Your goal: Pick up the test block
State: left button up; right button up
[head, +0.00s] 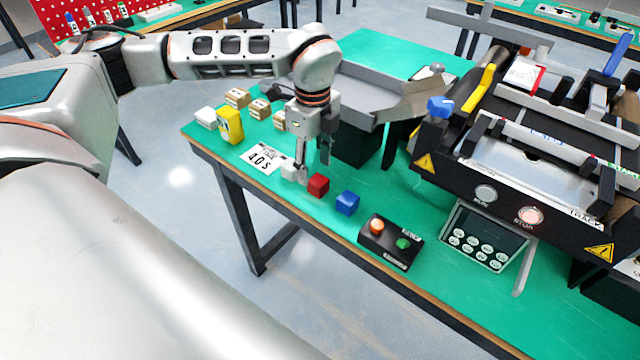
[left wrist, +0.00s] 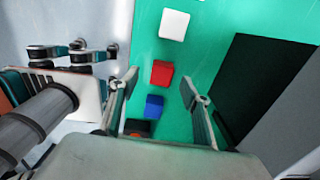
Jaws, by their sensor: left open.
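No block is labelled as the test block. A white block (head: 289,171), a red block (head: 318,186) and a blue block (head: 347,203) stand in a row along the table's near edge. They also show in the left wrist view as the white (left wrist: 173,25), red (left wrist: 161,74) and blue (left wrist: 154,106) blocks. My left gripper (head: 312,169) is open and points down over the row. In the left wrist view its spread fingers (left wrist: 159,77) appear on either side of the red block, holding nothing. A finger hides part of the white block in the head view. My right gripper is not in view.
A black button box (head: 390,242) stands right of the blue block. A printed card (head: 263,158), a yellow block (head: 230,125) and small cartons (head: 237,97) lie left. A grey chute (head: 350,92) and the conveyor (head: 530,130) stand behind and right.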

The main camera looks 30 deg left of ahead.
aim_at(318, 180)
pick_arm(q)
jog(key=f, duration=0.5)
jog(key=shift+w+d+f, duration=0.15)
jog(key=shift+w+d, duration=0.05)
jog(key=shift+d, duration=0.15)
jog(key=c, duration=1.2)
